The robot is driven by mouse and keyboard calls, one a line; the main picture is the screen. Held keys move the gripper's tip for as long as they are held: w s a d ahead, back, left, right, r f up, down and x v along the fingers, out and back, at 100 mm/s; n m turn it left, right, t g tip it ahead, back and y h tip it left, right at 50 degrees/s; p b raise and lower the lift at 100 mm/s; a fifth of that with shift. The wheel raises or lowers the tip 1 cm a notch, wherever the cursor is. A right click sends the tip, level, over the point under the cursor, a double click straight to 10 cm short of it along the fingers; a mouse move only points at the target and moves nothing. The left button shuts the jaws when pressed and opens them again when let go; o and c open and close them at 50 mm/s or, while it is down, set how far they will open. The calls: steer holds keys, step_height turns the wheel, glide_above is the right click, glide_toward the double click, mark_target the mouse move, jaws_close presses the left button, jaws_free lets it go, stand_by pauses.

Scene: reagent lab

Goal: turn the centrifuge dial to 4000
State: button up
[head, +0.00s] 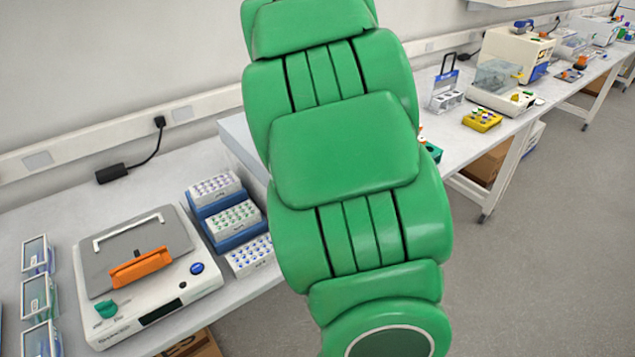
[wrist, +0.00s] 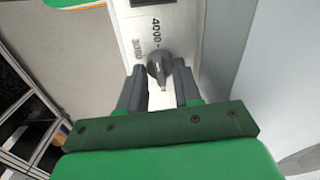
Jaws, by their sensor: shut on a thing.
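The centrifuge dial (wrist: 160,66) is a dark grey knob on a pale panel (wrist: 190,20) in the wrist view. The printed mark "4000" and a fainter, blurred number stand beside it, turned sideways. My gripper (wrist: 158,72) has one dark finger on each side of the dial and is shut on it. The dial's narrow end points down in the picture, toward my palm; I cannot tell its exact setting. In the head view my green arm covers the dial, the gripper and most of what is behind it.
In the head view, a white device (head: 150,275) with an orange handle and green knob stands left on the bench. Blue and white vial racks (head: 228,225) stand beside it. A yellow rack (head: 482,120) and other instruments line the bench at right. The floor (head: 560,230) there is clear.

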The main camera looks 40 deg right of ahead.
stand_by(0.4)
steer(key=o, duration=0.8)
steer(key=shift+c, duration=0.2)
steer(key=shift+r, duration=3.9)
